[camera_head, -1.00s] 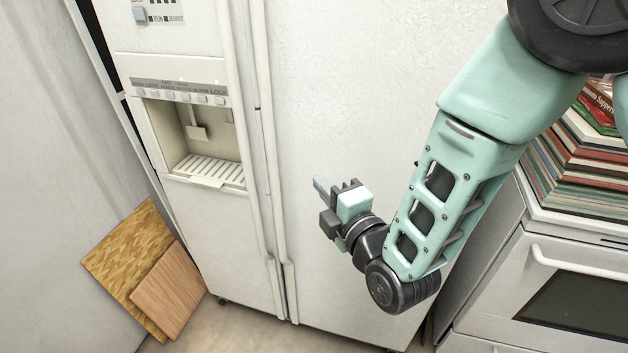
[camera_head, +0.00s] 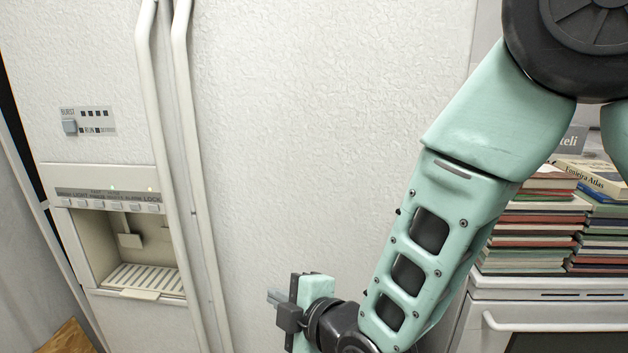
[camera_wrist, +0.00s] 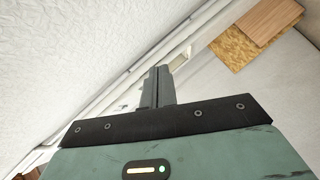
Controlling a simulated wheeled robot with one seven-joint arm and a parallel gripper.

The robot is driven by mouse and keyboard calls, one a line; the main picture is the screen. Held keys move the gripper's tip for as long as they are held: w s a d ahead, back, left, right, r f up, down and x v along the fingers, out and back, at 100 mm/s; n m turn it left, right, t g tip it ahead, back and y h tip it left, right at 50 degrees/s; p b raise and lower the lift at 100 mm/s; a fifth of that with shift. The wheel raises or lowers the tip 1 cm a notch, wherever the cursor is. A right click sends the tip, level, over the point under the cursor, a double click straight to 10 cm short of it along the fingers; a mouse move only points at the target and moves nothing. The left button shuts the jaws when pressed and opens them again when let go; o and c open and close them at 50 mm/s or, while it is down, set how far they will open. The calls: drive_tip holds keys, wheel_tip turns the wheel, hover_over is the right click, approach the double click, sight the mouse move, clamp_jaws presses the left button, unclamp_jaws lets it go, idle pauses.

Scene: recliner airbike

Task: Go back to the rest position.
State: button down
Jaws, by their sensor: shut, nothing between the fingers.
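My gripper (camera_head: 276,299) is at the lower middle of the head view, in front of the white fridge's right door, with its fingers pointing left. In the wrist view my gripper (camera_wrist: 158,74) shows its two fingers together, with nothing between them. My green arm reaches down from the upper right to it. The white fridge (camera_head: 300,130) fills most of the head view, and its textured door also shows in the wrist view (camera_wrist: 70,50). I cannot tell from the frames how far the fingers are from the door.
The fridge's long handles (camera_head: 192,150) and dispenser (camera_head: 125,245) are left of my gripper. A white stove (camera_head: 540,318) bearing stacked books (camera_head: 530,235) stands at the right. Wooden boards (camera_wrist: 262,28) lean at the upper right of the wrist view; one corner (camera_head: 68,338) shows lower left in the head view.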

drive_tip(key=s+d+r+m+g+h, duration=0.1)
drive_tip(key=s+d+m+g+h, duration=0.3)
drive_tip(key=s+d+m, duration=0.3)
drive_tip(key=s+d+r+m+g+h, duration=0.2)
drive_tip(key=s+d+m+g+h, duration=0.3)
drive_tip(key=s+d, duration=0.8)
drive_tip(key=shift+d+r+m+g, duration=0.15)
drive_tip(key=shift+r+m+g, duration=0.15)
drive_tip(key=shift+m+g, duration=0.6)
